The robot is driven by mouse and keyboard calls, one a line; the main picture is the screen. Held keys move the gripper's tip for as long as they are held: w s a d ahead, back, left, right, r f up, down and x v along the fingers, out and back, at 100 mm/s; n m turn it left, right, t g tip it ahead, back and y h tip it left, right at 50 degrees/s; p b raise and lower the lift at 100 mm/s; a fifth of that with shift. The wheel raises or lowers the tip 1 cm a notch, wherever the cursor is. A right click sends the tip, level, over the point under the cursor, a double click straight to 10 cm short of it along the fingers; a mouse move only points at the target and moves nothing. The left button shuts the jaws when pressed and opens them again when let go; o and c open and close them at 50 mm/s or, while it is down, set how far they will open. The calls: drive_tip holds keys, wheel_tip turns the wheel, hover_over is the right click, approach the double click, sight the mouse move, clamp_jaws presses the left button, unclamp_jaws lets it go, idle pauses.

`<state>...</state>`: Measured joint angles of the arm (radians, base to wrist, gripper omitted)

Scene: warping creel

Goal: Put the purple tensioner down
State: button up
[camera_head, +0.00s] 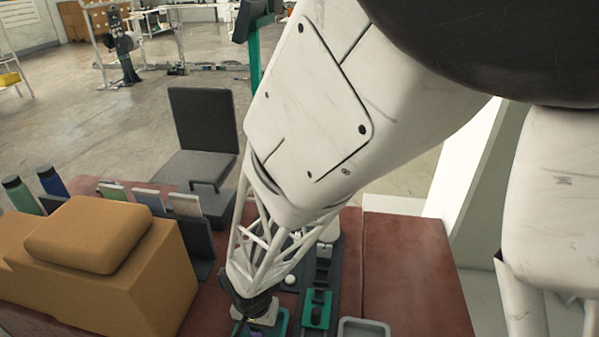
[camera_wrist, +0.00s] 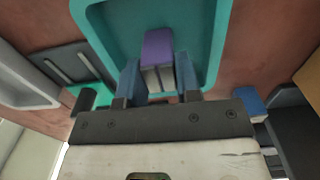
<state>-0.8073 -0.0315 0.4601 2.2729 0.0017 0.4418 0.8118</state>
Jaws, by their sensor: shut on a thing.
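The purple tensioner (camera_wrist: 158,46) has a purple top and a grey body, and shows in the wrist view between my two blue fingers. My gripper (camera_wrist: 158,75) is shut on it. A teal tray (camera_wrist: 218,40) with a raised rim lies behind the tensioner and fingers in the wrist view. I cannot tell whether the tensioner touches the tray floor. In the head view my gripper (camera_head: 256,318) is low over the teal tray (camera_head: 281,322), at the bottom edge.
A teal fixture (camera_head: 317,310) with a dark part and a pale grey tray (camera_head: 364,327) stand right of my gripper. A tan box (camera_head: 150,260) and several dark holders (camera_head: 198,245) stand left. The red tabletop (camera_head: 410,270) is clear at right. A chair (camera_head: 205,135) stands beyond.

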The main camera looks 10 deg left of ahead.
drive_tip(key=shift+f, duration=0.15)
drive_tip(key=o, duration=1.1)
drive_tip(key=shift+c, duration=0.2)
wheel_tip(320, 180, up, 12)
idle(0.4)
drive_tip(key=shift+r, duration=0.2)
idle(0.3)
